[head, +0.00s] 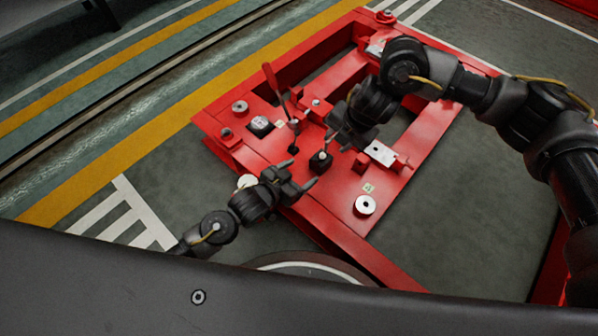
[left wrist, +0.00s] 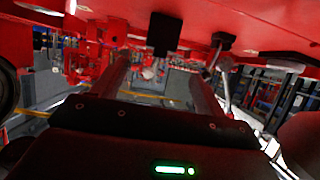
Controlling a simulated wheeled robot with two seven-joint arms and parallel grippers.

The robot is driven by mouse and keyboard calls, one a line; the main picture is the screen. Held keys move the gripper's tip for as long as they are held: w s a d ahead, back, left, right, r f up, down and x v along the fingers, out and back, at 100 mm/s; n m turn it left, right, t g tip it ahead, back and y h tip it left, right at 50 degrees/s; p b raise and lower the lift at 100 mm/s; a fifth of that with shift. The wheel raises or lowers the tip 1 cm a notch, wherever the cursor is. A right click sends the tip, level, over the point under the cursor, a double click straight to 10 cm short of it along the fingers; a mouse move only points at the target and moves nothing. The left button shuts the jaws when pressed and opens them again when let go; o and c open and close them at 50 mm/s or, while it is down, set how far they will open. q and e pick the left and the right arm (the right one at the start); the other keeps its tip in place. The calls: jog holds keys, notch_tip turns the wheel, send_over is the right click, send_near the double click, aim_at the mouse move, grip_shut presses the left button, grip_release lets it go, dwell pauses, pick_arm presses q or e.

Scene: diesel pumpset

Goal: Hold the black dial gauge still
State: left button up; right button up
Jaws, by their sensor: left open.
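A small black block with a pale round top (head: 320,161), which I take for the black dial gauge, stands on the red frame. Its dial face cannot be made out. My left gripper (head: 303,174) is open beside it, its fingers pointing at it. In the left wrist view the black block (left wrist: 163,33) shows ahead, near the space between my two fingers (left wrist: 155,75), and it looks ungripped. My right gripper (head: 337,144) comes down from above, just behind the block. Its fingertips look apart, with nothing clearly between them.
A red lever (head: 272,82) rises left of the block. White-topped round parts (head: 365,205) and a pale plate (head: 380,153) are on the red frame (head: 325,213). The floor to the left is clear.

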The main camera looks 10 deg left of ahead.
aim_at(318, 161)
pick_arm(q)
jog(key=x, duration=1)
jog(key=shift+w+d, duration=0.25)
jog(key=shift+w, duration=0.05)
jog(key=shift+c, duration=0.4)
jog(key=shift+c, duration=0.8)
grip_shut()
dwell(0.6)
